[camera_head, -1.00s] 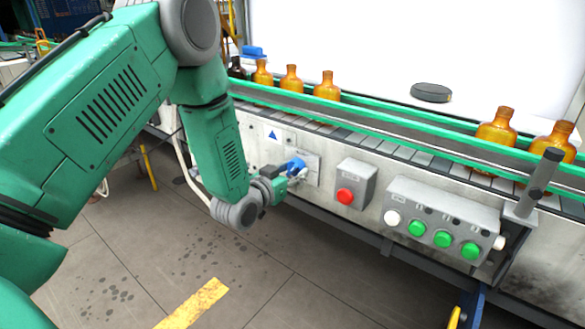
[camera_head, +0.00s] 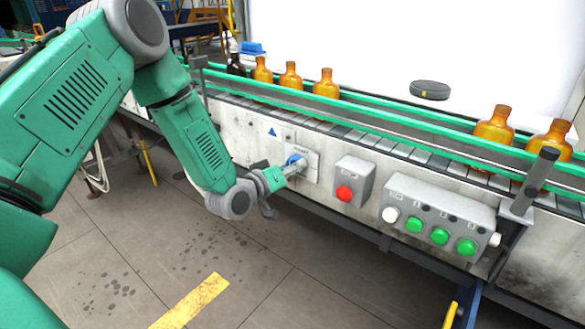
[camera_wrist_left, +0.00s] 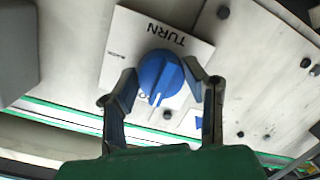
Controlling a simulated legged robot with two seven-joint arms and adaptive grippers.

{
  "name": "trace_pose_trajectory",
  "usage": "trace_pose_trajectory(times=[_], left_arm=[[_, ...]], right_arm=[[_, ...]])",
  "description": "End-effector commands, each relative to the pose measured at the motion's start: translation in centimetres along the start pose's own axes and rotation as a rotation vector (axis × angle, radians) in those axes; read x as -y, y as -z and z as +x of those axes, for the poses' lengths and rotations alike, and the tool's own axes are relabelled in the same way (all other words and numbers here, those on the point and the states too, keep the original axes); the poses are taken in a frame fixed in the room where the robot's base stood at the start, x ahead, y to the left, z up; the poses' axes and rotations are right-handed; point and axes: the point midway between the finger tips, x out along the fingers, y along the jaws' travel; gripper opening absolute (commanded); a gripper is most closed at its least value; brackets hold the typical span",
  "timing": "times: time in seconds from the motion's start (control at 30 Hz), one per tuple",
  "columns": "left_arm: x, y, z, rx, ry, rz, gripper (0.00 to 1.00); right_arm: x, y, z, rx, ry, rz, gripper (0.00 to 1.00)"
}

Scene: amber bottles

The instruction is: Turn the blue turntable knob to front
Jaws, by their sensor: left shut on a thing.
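The blue knob (camera_head: 294,160) is on a light square plate on the front panel of the conveyor. In the left wrist view the knob (camera_wrist_left: 160,78) has a white mark that points toward the bottom of the picture, and the plate (camera_wrist_left: 128,35) carries the printed word TURN upside down. My left gripper (camera_head: 289,167) is at the knob, its fingers on either side of it and shut on it. In the head view the fingers partly cover the knob. My right gripper is in neither view.
A grey box with a red button (camera_head: 344,194) is right of the knob. Further right is a control box (camera_head: 440,213) with green and white buttons. Amber bottles (camera_head: 326,84) stand on the conveyor above. The floor below is clear.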

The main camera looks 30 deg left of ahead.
Motion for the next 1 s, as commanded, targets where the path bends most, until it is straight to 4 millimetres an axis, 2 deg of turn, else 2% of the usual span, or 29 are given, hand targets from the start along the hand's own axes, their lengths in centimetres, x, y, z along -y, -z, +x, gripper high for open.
trace_pose_trajectory(times=[0.4,0.43,0.47,0.5,0.83,1.0], left_arm=[[0.1,0.3,0.1,-0.008,0.002,-0.010,0.11],[0.1,0.3,0.1,-0.008,0.002,-0.010,0.46],[0.1,0.3,0.1,-0.008,0.002,-0.010,0.57],[0.1,0.3,0.1,-0.007,0.002,-0.009,0.60],[0.0,0.1,-0.2,-0.003,0.001,-0.008,0.60],[0.0,0.1,-2.4,-0.002,0.002,-0.010,0.60]], right_arm=[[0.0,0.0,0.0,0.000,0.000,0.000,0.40],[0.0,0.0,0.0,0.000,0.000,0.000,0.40],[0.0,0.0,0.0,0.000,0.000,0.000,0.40],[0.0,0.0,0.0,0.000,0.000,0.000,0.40],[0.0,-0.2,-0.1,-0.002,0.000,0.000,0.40],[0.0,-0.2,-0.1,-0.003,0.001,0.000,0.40]])
